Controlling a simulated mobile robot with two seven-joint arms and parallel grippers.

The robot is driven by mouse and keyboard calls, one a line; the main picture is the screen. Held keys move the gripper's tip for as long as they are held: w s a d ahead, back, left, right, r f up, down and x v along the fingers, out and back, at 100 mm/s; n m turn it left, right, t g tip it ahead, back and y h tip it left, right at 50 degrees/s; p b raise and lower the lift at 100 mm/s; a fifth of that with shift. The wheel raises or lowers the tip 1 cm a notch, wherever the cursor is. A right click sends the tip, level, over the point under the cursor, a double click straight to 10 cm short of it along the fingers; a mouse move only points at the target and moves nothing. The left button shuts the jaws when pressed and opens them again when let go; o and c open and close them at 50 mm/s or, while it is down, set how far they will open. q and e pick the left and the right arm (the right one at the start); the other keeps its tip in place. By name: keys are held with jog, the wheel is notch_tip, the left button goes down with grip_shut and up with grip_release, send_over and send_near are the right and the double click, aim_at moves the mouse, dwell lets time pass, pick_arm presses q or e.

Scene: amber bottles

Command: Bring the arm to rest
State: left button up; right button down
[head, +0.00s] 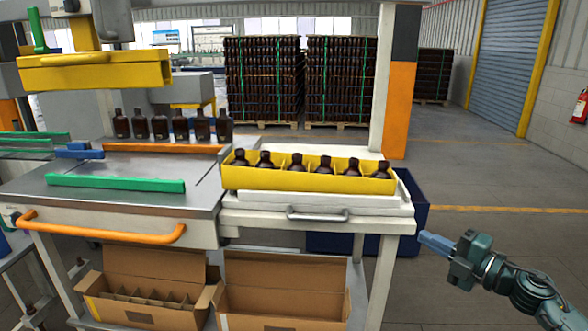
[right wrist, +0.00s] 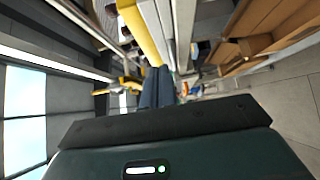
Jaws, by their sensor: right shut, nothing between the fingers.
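My right gripper (head: 437,243) is at the lower right of the head view, with its blue fingers together and nothing between them. It points left, toward the table's right edge, and is held in free air apart from it. In the right wrist view the blue fingers (right wrist: 158,88) show closed beyond the dark gripper body. My left gripper is not in the head view. A yellow tray (head: 308,180) holding a row of amber bottles (head: 322,165) stands on the white right part of the table.
More amber bottles (head: 160,125) stand in a row at the back of the steel table (head: 120,188). Open cardboard boxes (head: 282,300) sit on the lower shelf. A dark blue bin (head: 412,210) stands behind the table's right end. The floor (head: 500,180) at right is clear.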

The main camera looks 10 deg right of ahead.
pick_arm(q)
jog(key=p, duration=0.1)
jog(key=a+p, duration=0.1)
jog(key=p, duration=0.2)
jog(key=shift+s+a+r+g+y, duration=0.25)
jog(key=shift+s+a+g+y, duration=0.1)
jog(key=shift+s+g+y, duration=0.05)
pick_arm(e)
jog(key=s+a+f+m+g+h, duration=0.5)
jog(key=s+a+f+m, duration=1.5)
jog(key=s+a, duration=0.3)
jog(key=shift+a+f+m, duration=0.3)
jog(key=shift+a+f, duration=0.1)
jog(key=shift+f, duration=0.2)
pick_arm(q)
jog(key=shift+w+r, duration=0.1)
